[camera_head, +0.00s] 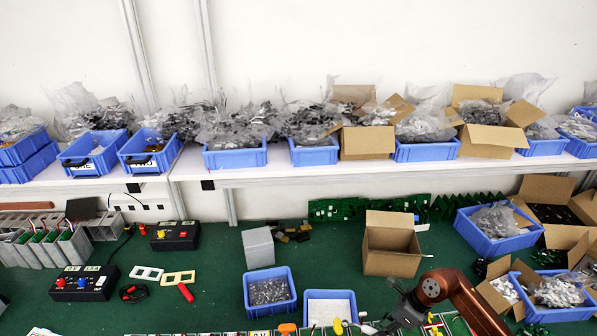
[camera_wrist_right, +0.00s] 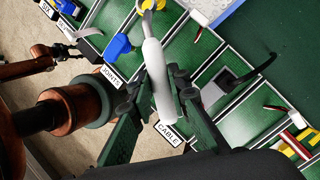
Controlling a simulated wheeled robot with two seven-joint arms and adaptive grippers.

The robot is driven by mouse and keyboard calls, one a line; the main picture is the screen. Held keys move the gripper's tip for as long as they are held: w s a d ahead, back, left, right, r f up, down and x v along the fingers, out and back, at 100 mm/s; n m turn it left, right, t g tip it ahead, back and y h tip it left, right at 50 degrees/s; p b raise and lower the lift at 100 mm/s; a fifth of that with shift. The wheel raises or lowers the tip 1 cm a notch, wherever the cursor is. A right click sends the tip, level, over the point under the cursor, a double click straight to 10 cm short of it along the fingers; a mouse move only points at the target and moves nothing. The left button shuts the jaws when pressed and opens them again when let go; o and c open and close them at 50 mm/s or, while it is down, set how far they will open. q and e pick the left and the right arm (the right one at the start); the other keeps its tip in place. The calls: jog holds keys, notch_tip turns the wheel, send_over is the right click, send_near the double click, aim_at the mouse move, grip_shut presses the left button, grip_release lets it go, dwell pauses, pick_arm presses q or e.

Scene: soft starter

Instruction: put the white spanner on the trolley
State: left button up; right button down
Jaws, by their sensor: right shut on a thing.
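The white spanner (camera_wrist_right: 158,80) shows in the right wrist view, with its open head at the top of the picture and its handle running down between my fingers. My right gripper (camera_wrist_right: 161,92) is shut on the handle, above a green board divided into labelled compartments. In the head view my right gripper (camera_head: 405,309) is low at the right of centre, at the bench's front edge; the spanner cannot be made out clearly there. My left gripper is not in view. I cannot make out a trolley in either view.
Labelled compartments (camera_wrist_right: 215,105) with small coloured parts lie under the right gripper. On the green bench (camera_head: 215,270) stand blue bins (camera_head: 270,291), an open cardboard box (camera_head: 391,245) and control boxes (camera_head: 83,283). A shelf (camera_head: 300,172) of filled blue bins runs behind.

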jog(key=s+a+r+n+g+h, duration=0.1)
jog(key=s+r+n+g+h, duration=0.2)
jog(key=n, duration=0.9)
jog(key=s+a+r+n+g+h, duration=0.1)
jog(key=s+a+r+n+h, duration=0.25)
jog(key=n, duration=0.95)
jog(key=shift+g+h, duration=0.3)
jog(key=shift+h, duration=0.15)
jog(key=f+b, duration=0.3)
jog(key=d+f+b, duration=0.1)
jog(key=f+b, duration=0.6)
jog(key=f, duration=0.1)
jog(key=shift+s+d+f+b, duration=0.2)
jog(key=shift+s+d+b, duration=0.05)
jog(key=shift+s+b, duration=0.05)
jog(key=shift+f, duration=0.15)
jog(key=shift+s, duration=0.15)
